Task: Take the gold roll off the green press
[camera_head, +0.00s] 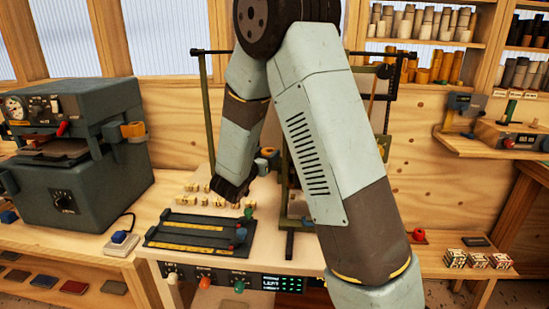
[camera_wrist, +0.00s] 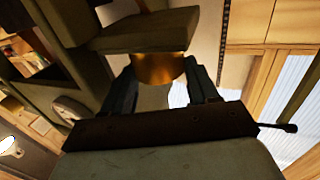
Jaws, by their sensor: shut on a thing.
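In the wrist view the gold roll (camera_wrist: 158,70) shows as a shiny gold cylinder between the two dark fingers of my gripper (camera_wrist: 160,66). The gripper is shut on it. An olive-green block (camera_wrist: 145,30) of the press lies right against the roll's far end in the picture; I cannot tell whether they touch. In the head view the green press (camera_head: 208,120) shows as an olive frame with uprights and a top bar, largely hidden behind my arm. The roll cannot be made out clearly there. The dark end of my arm hangs in front of the frame.
A dark bench machine (camera_head: 75,150) with a gauge stands at the left. A black rack (camera_head: 190,232) with gold strips and small type blocks (camera_head: 205,200) lie on the bench below my wrist. Shelves with rolls (camera_head: 430,65) line the wall. Small patterned blocks (camera_head: 478,259) sit at the right.

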